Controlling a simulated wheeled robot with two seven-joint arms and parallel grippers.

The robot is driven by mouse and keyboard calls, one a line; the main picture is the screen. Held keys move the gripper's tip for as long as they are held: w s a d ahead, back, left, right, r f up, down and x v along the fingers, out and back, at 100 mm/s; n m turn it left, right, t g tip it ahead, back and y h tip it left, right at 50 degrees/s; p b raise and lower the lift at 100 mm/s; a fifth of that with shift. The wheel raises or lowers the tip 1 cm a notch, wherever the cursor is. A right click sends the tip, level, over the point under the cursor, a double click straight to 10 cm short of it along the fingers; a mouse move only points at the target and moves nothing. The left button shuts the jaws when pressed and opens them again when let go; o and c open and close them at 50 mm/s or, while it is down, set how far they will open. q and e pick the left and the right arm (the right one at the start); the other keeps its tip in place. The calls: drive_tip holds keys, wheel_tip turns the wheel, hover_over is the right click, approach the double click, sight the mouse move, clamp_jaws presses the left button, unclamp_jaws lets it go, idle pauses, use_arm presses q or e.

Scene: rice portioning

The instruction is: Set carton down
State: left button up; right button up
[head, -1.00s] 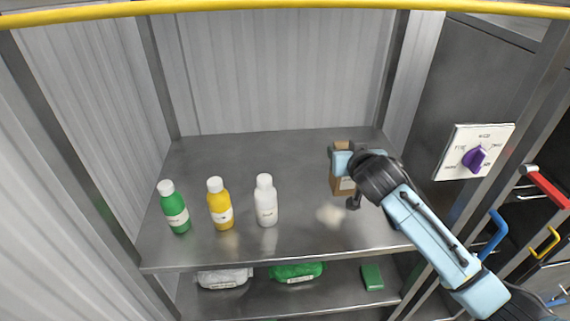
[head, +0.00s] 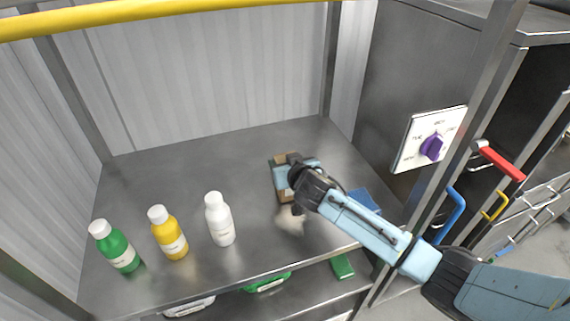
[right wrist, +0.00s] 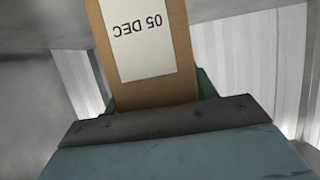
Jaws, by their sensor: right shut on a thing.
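The brown carton (head: 285,197) is at the right part of the steel shelf (head: 150,185) in the head view, partly hidden behind my right gripper (head: 284,180). In the right wrist view the carton (right wrist: 180,80) fills the middle, with a white label reading "05 DEC" upside down. My right gripper is shut on the carton. Whether the carton's base touches the shelf is hard to tell. My left gripper does not show.
Green (head: 118,250), yellow (head: 170,238) and white (head: 219,222) bottles stand at the shelf's front left. A pale patch (head: 290,220) lies in front of the carton. A panel with a purple knob (head: 432,147) is at right. The shelf's back left is clear.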

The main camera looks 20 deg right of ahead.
drive_tip(key=shift+f, duration=0.4)
drive_tip(key=o, duration=1.2)
drive_tip(key=v, duration=1.2)
drive_tip(key=shift+r, duration=0.1)
